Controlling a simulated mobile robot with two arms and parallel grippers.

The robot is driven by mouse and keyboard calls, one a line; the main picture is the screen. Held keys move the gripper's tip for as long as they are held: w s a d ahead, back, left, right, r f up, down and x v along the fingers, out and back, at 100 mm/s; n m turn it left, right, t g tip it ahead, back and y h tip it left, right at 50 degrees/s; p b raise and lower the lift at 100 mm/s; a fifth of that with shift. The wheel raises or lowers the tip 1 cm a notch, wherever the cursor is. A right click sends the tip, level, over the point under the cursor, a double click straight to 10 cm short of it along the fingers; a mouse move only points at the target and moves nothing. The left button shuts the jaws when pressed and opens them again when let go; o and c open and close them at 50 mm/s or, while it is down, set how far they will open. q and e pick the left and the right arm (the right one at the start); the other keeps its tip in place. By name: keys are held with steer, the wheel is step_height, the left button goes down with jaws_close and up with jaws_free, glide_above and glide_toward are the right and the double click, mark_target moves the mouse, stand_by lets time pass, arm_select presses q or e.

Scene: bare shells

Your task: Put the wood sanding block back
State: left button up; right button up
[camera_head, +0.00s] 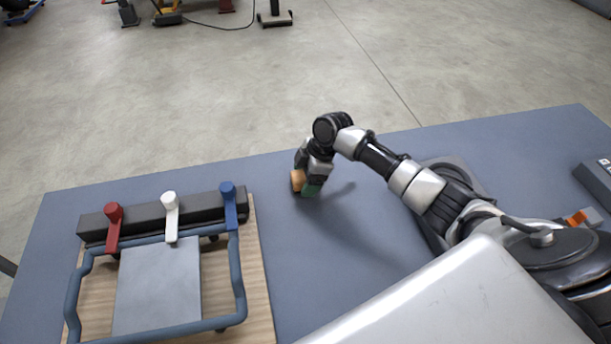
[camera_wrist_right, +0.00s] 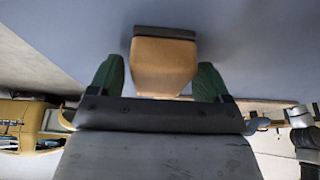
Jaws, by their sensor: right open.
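The wood sanding block (camera_head: 297,180) is a small tan block on the blue-grey table. My right gripper (camera_head: 304,189) is down at it, with a green fingertip pad beside it. In the right wrist view the block (camera_wrist_right: 165,68) shows a tan wooden body with a dark strip along its far end. It lies between the two green finger pads, and small gaps show on both sides. The right gripper is open around the block. The left gripper is in neither view.
On the left, a wooden board (camera_head: 256,270) carries a grey plate (camera_head: 160,285), a blue tube frame and a dark bar with red, white and blue levers. A dark tray (camera_head: 430,225) is partly hidden behind my right arm. A dark grey item (camera_head: 596,183) sits at the right edge.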

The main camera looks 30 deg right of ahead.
steer(key=b+v, duration=0.1)
steer(key=v, duration=1.1)
steer(key=shift+r, duration=0.15)
